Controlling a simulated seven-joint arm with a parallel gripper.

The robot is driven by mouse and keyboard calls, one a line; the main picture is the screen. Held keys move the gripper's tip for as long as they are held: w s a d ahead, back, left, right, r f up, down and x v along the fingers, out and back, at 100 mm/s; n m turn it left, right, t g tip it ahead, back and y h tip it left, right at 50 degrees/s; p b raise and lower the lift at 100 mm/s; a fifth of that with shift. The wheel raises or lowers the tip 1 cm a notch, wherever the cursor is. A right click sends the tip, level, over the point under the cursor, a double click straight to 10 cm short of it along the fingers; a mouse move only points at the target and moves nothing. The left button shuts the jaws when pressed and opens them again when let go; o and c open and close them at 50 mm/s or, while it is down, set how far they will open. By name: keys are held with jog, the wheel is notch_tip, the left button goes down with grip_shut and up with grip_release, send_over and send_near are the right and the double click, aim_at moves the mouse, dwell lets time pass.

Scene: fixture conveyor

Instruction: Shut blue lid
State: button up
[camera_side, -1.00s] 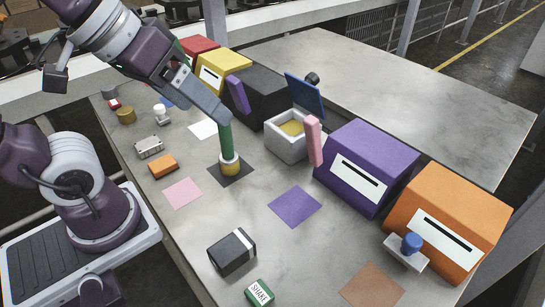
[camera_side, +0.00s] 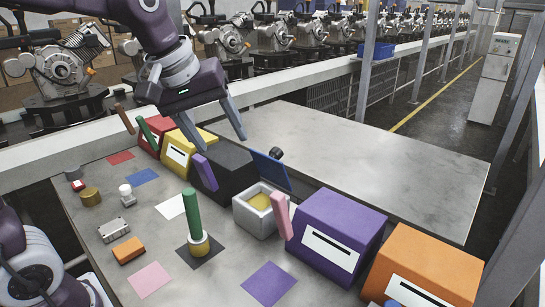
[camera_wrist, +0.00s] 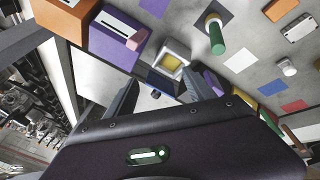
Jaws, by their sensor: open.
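The blue lid (camera_side: 271,170) stands open, tilted up at the back edge of a small white box (camera_side: 240,217). The box has a yellow inside. In the wrist view the lid (camera_wrist: 160,82) shows partly between my fingers, beyond the white box (camera_wrist: 183,47). My gripper (camera_side: 223,143) is open and empty, raised above and left of the lid in the side view, over the dark box. In the wrist view the gripper (camera_wrist: 162,88) has its fingers on both sides of the lid, apart from it as far as I can tell.
A purple box (camera_side: 338,225) and pink handle (camera_side: 281,214) stand right of the white box. A black box (camera_side: 232,165) with a purple handle (camera_side: 205,172) stands left. A green rod (camera_side: 192,212) stands upright in front. Bare table (camera_side: 380,165) lies behind.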

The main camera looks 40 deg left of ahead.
jog(key=w+a+f+n, duration=0.2)
jog(key=w+n, duration=0.1)
jog(key=w, duration=0.5)
jog(key=n, duration=0.6)
send_near(273, 151)
jog(key=f, duration=0.1)
jog(key=w+f, duration=0.1)
jog(key=shift+f+g, duration=0.3)
jog(key=shift+f, duration=0.1)
jog(key=x, duration=0.7)
jog(key=shift+w+a+f, duration=0.1)
jog(key=shift+w+f, duration=0.15)
jog(key=shift+w, duration=0.15)
jog(key=shift+r, duration=0.1)
grip_shut()
